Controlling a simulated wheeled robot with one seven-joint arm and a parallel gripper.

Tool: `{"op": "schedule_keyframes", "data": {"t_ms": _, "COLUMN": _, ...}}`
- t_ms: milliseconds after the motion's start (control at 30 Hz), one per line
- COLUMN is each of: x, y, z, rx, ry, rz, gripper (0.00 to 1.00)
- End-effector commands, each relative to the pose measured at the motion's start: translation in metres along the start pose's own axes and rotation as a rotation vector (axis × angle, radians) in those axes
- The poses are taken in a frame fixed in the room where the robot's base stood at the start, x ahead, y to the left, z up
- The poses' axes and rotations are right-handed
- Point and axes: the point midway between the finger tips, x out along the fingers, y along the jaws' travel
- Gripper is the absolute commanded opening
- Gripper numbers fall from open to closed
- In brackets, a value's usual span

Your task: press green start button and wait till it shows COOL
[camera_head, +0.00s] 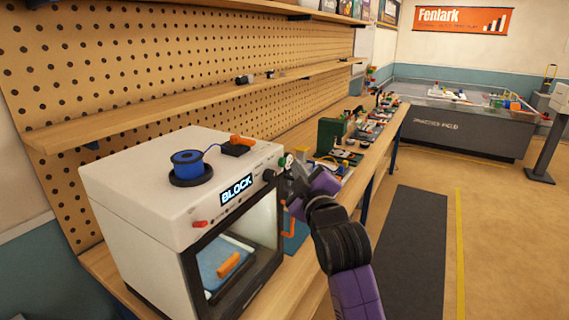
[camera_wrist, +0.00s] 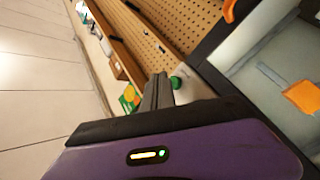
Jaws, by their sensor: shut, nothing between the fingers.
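In the head view my gripper (camera_head: 286,178) is at the printer's upper right front corner and largely covers the button area. My gripper, also in the wrist view (camera_wrist: 158,92), has its fingers shut with nothing between them. An orange piece (camera_head: 229,265) lies on the blue bed (camera_head: 212,258) inside the printer.
A red control (camera_head: 200,224) sits at the front's left. A blue spool (camera_head: 187,163) is on top. A cluttered bench (camera_head: 325,190) extends behind my arm, beneath a pegboard (camera_head: 150,60) with shelves (camera_head: 190,100). The floor (camera_head: 500,240) at right is open.

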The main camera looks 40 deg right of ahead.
Motion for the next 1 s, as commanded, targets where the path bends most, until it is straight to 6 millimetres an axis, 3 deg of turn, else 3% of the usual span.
{"op": "schedule_keyframes", "data": {"t_ms": 1000, "x": 0.0059, "y": -0.0042, "z": -0.0046, "rx": 0.000, "ry": 0.000, "rz": 0.000, "gripper": 0.00}}
